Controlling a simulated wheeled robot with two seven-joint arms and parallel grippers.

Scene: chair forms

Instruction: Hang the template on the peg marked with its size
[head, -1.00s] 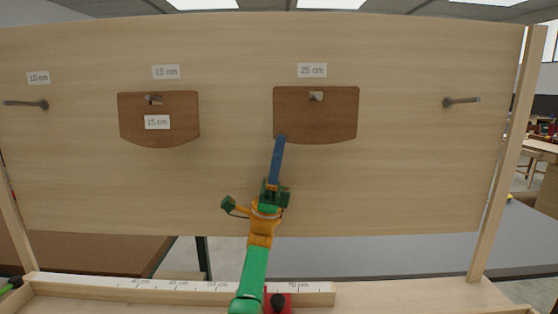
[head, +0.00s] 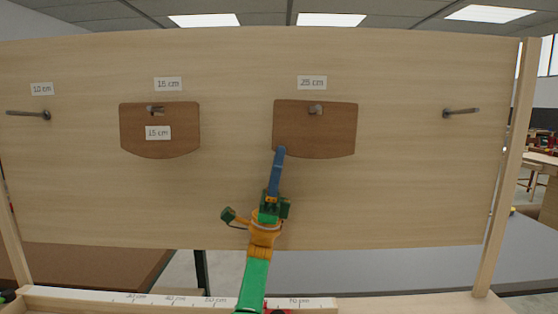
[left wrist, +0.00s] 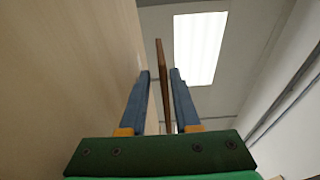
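A brown template (head: 335,135) with a curved bottom edge hangs flat on the board, at the peg (head: 315,109) under the 25 cm label (head: 312,82). The peg shows in its hole. I see no size label on this template. My left gripper (head: 280,150) is at its lower left corner. In the left wrist view the template (left wrist: 163,85) stands edge-on between the two blue fingers (left wrist: 160,75), with a gap on both sides, so the gripper is open. Another template (head: 180,130), labelled 15 cm, hangs under the 15 cm label (head: 168,84). My right gripper is not in view.
The upright wooden board (head: 400,190) has a bare peg (head: 28,114) near the 10 cm label (head: 41,88) and a bare, unlabelled peg (head: 461,112) at right. A ruler strip (head: 180,299) runs along the bottom ledge. The board below the templates is clear.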

